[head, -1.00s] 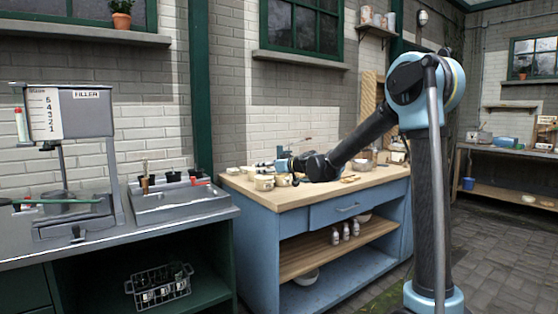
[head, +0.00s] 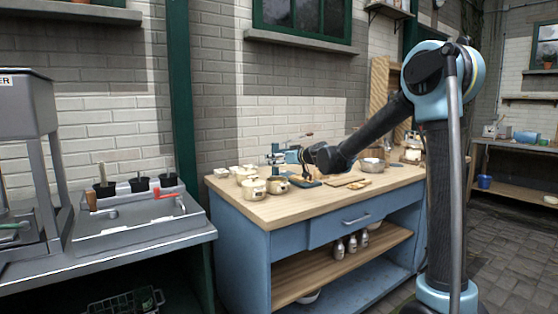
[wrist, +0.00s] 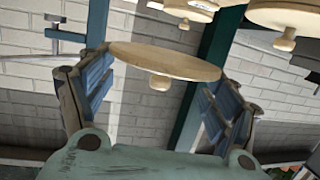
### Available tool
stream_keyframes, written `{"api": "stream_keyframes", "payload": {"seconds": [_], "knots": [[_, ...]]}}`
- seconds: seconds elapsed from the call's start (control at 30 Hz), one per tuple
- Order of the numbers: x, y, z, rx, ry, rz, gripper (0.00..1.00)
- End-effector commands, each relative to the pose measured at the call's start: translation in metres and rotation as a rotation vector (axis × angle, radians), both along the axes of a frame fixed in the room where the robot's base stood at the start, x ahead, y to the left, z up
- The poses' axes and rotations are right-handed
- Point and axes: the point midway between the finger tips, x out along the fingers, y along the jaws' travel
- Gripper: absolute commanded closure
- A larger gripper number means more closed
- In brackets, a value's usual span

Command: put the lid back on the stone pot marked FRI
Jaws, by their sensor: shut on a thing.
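My gripper (head: 277,157) is above the left part of the wooden-topped blue bench. In the wrist view its two blue fingers (wrist: 165,85) are on either side of a round pale lid (wrist: 165,62) with a small knob, and they are shut on it. Several small stone pots stand below and left of the gripper: a cream pot (head: 253,189) near the front edge, a browner pot (head: 277,185) beside it, and others behind. Two knobbed lids also show at the top of the wrist view (wrist: 291,17). The FRI mark is not readable on any pot.
A grey sink unit (head: 140,222) with black pots stands to the left. A brick wall rises behind.

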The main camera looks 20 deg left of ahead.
Motion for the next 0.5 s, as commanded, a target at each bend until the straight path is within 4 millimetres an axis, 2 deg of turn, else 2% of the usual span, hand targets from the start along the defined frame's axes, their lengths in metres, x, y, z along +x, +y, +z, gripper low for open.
{"api": "stream_keyframes", "payload": {"seconds": [0.5], "knots": [[-0.0038,0.0064,-0.0016,0.0,0.0,0.007,0.43]]}}
